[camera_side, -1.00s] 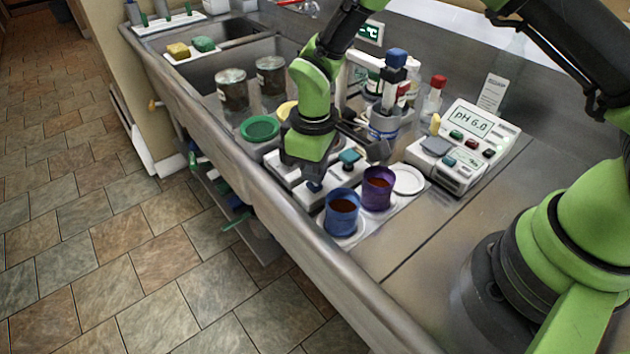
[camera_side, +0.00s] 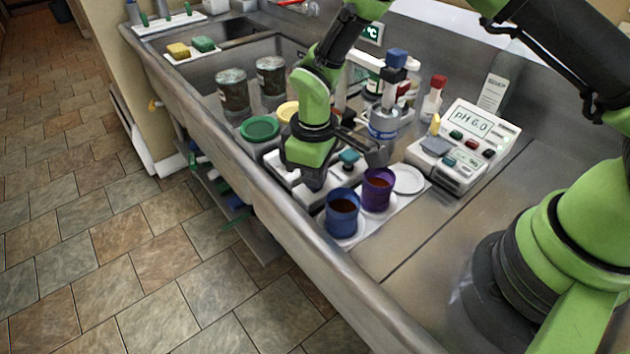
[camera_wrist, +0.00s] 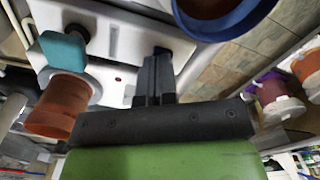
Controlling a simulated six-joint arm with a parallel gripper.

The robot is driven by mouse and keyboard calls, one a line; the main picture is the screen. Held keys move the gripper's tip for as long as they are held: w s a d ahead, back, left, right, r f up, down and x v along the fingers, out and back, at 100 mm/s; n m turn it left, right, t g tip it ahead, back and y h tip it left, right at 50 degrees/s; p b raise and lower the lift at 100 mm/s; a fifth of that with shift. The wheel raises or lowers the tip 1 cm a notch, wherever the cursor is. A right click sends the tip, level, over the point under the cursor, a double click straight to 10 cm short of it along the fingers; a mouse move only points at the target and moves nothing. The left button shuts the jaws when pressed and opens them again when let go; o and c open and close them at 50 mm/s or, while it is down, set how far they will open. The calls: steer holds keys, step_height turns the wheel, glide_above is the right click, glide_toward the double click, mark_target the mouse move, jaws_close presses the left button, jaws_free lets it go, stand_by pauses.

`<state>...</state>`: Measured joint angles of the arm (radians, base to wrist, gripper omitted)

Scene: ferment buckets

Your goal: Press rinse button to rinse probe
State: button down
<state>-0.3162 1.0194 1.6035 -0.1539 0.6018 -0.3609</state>
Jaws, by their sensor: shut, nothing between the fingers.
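My gripper (camera_side: 313,181) is shut and empty, pointing down at the front of a white station (camera_side: 284,180) in the side view. The probe, with a teal cap (camera_side: 349,156), stands behind and right of the fingers. In the wrist view its teal cap (camera_wrist: 62,49) sits by an orange-brown translucent part (camera_wrist: 62,102).
A blue cup (camera_side: 342,216) and a purple cup (camera_side: 377,190) of brown liquid stand close right of my gripper. A pH meter (camera_side: 464,145) reading 6.0 is further right. A green-lidded jar (camera_side: 260,130) stands left. Bare counter (camera_side: 425,235) lies right of the cups.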

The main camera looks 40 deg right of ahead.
steer(key=shift+r, duration=2.8)
steer(key=shift+r, duration=0.2)
steer(key=s+d+r+m+t+y, duration=0.1)
steer(key=s+d+r+m+t, duration=0.15)
steer(key=r, duration=0.55)
steer(key=s+d+r+m+t, duration=0.1)
steer(key=s+d+r+m, duration=0.25)
steer(key=r, duration=0.55)
steer(key=s+d+r+m+t+y, duration=0.1)
steer(key=s+d+r+m+t, duration=0.1)
steer(key=s, duration=1.1)
step_height(320, 180, up, 3)
steer(key=shift+s+d+f+m+t, duration=0.15)
steer(key=shift+m+t, duration=0.7)
steer(key=shift+m, duration=0.15)
